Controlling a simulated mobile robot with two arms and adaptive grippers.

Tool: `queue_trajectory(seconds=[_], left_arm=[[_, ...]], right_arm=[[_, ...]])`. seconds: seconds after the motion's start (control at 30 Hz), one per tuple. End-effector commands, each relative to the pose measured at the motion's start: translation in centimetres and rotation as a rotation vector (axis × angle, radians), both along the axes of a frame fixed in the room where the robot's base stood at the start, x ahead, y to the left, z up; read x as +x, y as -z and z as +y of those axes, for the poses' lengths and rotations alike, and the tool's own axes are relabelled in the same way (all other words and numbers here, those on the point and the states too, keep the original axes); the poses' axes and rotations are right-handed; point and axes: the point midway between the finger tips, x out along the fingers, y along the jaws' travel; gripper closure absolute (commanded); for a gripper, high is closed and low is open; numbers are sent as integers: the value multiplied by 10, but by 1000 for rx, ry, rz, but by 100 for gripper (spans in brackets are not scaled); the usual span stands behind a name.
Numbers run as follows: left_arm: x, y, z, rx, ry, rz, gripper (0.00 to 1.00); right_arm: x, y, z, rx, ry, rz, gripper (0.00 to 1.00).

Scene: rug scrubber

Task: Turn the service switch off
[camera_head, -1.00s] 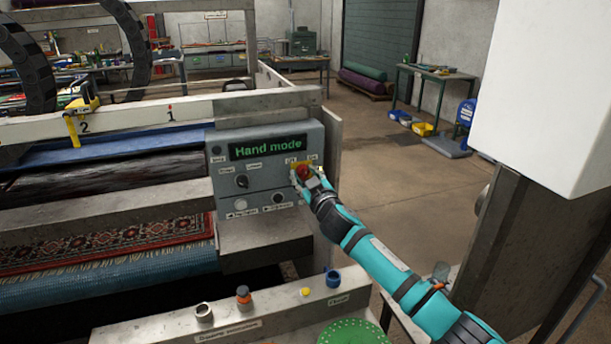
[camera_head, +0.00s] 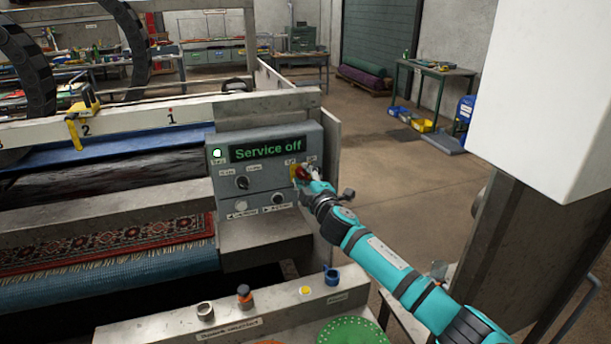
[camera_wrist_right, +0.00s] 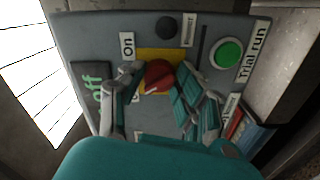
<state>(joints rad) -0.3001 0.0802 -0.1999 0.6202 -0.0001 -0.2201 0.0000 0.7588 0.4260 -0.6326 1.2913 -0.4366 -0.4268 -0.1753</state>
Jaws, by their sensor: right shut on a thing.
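The service switch (camera_head: 302,173) is a red rotary knob on a yellow plate at the right of the grey control panel (camera_head: 262,195). In the right wrist view the red knob (camera_wrist_right: 158,75) sits between the fingers of my right gripper (camera_wrist_right: 155,90). My right gripper (camera_head: 306,178) is shut on it in the head view, partly covering it. The panel display (camera_head: 267,149) reads "Service off" in green letters. A lamp at the panel's upper left (camera_head: 217,153) glows white. My left gripper is out of view.
A green "Trial run" button (camera_wrist_right: 228,53) and a dark button (camera_wrist_right: 166,27) sit close to the knob. A patterned rug (camera_head: 110,242) lies in the machine at left. A ledge with small fittings (camera_head: 230,328) is in front. Open floor (camera_head: 395,165) lies beyond the panel.

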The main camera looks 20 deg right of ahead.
Motion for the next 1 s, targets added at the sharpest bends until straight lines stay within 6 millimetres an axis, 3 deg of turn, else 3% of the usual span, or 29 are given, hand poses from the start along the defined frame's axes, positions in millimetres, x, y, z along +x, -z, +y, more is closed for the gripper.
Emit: queue_trajectory(seconds=[0.3,0.8,0.83,1.0], left_arm=[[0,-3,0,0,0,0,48],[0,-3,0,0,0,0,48],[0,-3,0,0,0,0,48],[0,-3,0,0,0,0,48]], right_arm=[[0,1,1,-101,-2,-1,99],[0,2,1,-118,-1,0,99],[0,2,1,-118,-1,0,63],[0,1,0,-117,-1,-2,44]])
